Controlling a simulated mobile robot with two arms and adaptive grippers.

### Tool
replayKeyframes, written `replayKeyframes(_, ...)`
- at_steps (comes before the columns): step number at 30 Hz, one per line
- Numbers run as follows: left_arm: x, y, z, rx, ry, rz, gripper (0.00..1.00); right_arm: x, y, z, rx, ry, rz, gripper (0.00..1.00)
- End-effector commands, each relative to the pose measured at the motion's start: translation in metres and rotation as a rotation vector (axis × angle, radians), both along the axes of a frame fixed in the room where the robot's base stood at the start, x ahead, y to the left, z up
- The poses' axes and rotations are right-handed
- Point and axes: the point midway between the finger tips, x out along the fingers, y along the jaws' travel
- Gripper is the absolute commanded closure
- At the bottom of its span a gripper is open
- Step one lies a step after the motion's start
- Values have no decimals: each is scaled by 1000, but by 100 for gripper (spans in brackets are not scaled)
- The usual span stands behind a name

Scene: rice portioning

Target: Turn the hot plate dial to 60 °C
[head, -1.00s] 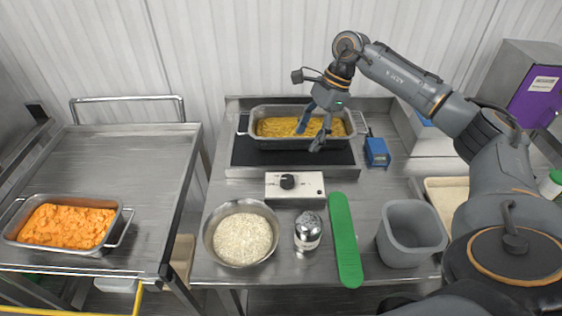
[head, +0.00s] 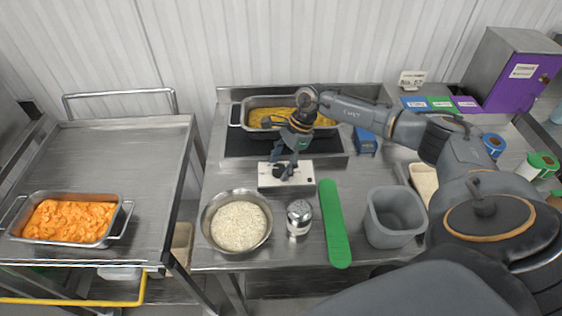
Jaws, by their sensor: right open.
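The hot plate (head: 334,150) is a black slab on the steel table, with a metal pan (head: 238,117) of yellow food on it. Its pale control box (head: 303,179) sits in front and carries a black dial (head: 279,171). My right gripper (head: 283,176) is open and points down over the control box, its fingers at the dial. The fingers partly hide the dial, and I cannot tell whether they touch it or what it reads. My left gripper is not in view.
A blue device (head: 365,142) is right of the hot plate. A pan of orange food (head: 70,220) is on the left cart.

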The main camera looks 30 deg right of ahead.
Motion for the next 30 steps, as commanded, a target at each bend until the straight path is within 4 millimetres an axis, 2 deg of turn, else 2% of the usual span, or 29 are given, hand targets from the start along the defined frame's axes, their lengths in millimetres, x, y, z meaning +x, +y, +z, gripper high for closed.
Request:
replayKeyframes(7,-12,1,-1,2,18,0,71,0,0,-1,0,0,0,40)
replayKeyframes(15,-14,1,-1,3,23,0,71,0,0,-1,0,0,0,94)
replayKeyframes(23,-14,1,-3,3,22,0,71,0,0,-1,0,0,-22,94)
replayKeyframes(30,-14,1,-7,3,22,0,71,-1,0,-2,1,-1,-131,94)
